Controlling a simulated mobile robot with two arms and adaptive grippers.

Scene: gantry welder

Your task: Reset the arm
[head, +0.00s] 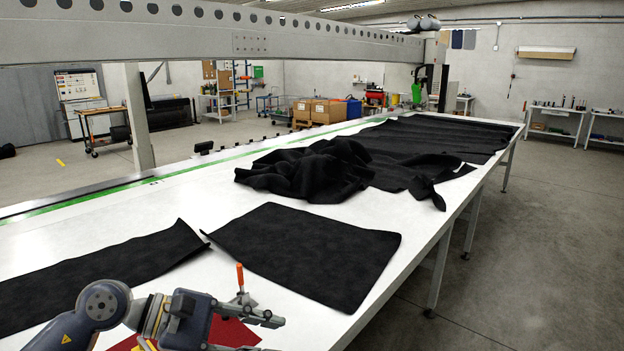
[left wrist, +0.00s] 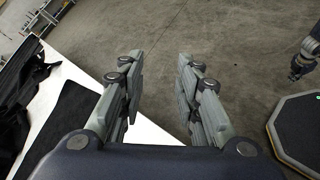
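My left gripper (head: 274,335) comes in from the lower left in the head view, above the near edge of the white table (head: 405,275). Its two fingers are spread apart. In the left wrist view the left gripper (left wrist: 160,60) is open and empty, with the table edge and grey floor behind it. A dark jointed end piece, probably my right gripper (left wrist: 303,62), shows at the right edge of the left wrist view. It is too small and cut off to tell if it is open. The right gripper is not in the head view.
Flat black fabric pieces (head: 305,250) and a crumpled black heap (head: 310,172) lie on the table. An orange-handled tool (head: 240,278) and a red sheet (head: 230,332) are close to my left gripper. A grey gantry beam (head: 200,45) spans above. The floor (head: 500,260) right of the table is clear.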

